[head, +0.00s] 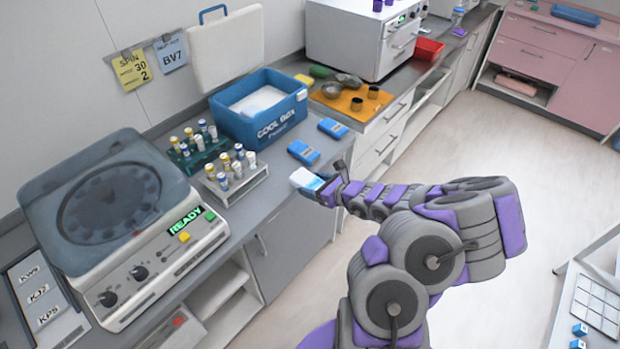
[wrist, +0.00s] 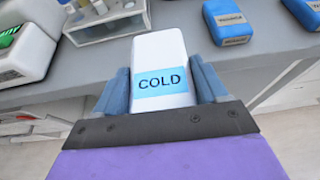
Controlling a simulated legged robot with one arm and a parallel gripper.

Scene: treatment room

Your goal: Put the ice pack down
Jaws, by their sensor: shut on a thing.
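The ice pack (wrist: 160,62) is a white block with a blue label reading COLD. My gripper (wrist: 162,85) is shut on it, one blue finger on each side, in the wrist view. In the head view the ice pack (head: 305,179) shows white at the end of my gripper (head: 322,186), near the front edge of the grey counter (head: 262,202). Whether it touches the counter cannot be told.
A blue cool box (head: 256,127) with a white inside stands open behind. Two small blue packs lie on the counter, one nearer (head: 303,152) and one farther (head: 332,128). Tube racks (head: 236,184) and a centrifuge (head: 125,225) stand to the left.

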